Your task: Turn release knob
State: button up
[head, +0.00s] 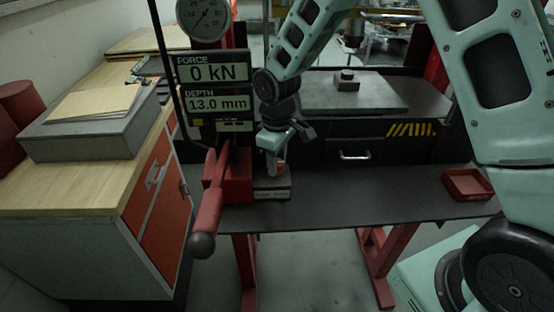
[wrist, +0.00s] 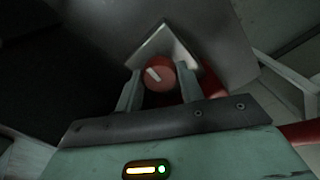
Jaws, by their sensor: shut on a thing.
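The release knob (wrist: 160,74) is a round red knob with a white pointer mark, and in the wrist view it sits on a grey block (wrist: 152,45). My gripper (wrist: 158,90) has one finger on each side of the knob and is shut on it. In the head view my gripper (head: 279,165) reaches down to the knob, which shows as a small bit of red above the grey labelled block (head: 271,192). The fingers hide part of the knob there. The white mark points to the upper left in the wrist view.
A red pump body with a long red lever (head: 208,205) stands just left of my gripper. A display (head: 213,85) reads 0 kN and 13.0 mm, with a dial gauge (head: 203,14) above it. A red tray (head: 467,184) lies on the right of the dark bench (head: 370,200), whose middle is clear.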

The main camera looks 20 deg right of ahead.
jog(key=shift+n, duration=0.4)
jog(key=o, duration=1)
notch_tip(320, 180, up, 18)
jog(key=b, duration=0.3)
jog(key=shift+f+b, duration=0.25)
jog(key=shift+b, duration=0.1)
jog(key=shift+m+y, duration=0.3)
jog(key=shift+m, duration=0.4)
jog(key=s+a+f+b, duration=0.1)
jog(key=s+f, duration=0.3)
jog(key=s, duration=0.5)
jog(key=s+a+f+b, duration=0.1)
jog(key=s+a+f, duration=0.2)
jog(key=s, duration=0.6)
jog(key=s+a+f+b, duration=0.1)
jog(key=s+f, duration=0.3)
jog(key=s, duration=0.5)
jog(key=shift+s+a+f, duration=0.25)
jog(key=shift+a+f, duration=0.1)
jog(key=shift+a, duration=0.15)
